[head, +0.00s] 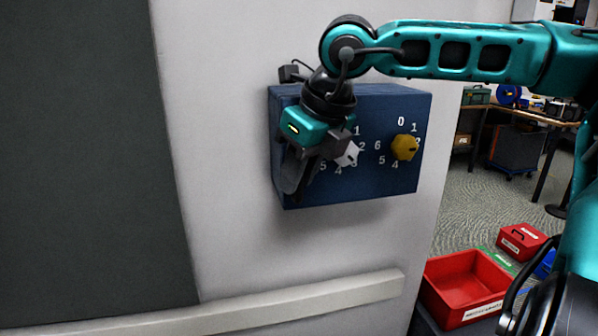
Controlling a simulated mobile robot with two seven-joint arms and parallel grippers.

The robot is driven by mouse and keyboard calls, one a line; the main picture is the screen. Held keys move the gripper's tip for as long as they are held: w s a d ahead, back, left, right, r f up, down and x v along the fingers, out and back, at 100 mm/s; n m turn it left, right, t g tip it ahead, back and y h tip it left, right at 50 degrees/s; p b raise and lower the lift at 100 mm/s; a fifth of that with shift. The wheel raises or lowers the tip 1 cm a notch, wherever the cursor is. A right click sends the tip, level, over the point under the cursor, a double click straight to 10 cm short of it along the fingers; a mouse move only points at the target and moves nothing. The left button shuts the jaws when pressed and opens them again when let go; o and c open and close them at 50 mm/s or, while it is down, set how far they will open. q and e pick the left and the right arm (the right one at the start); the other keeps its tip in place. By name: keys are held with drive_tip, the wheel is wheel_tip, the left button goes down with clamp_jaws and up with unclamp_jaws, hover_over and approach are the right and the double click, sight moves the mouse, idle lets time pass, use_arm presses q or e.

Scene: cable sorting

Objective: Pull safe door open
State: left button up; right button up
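The safe (370,190) is a dark blue box fixed to the pale wall, with white numbers on its front. A yellow dial (405,147) sits on the right of its front. A white dial (347,155) sits to the left of it, partly covered by my gripper. My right gripper (290,185) points down at the left part of the safe's front. Its fingers overlap the door's left edge, and I cannot tell whether they are open or touch anything. The door looks shut. My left gripper is not in view.
A pale rail (260,308) runs along the wall below the safe. Red bins (468,283) stand on the floor at the lower right. A workbench (545,118) stands in the room behind. The wall left of the safe is clear, beside a dark panel (80,150).

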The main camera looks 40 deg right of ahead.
drive_tip(key=shift+c, duration=0.4)
clamp_jaws()
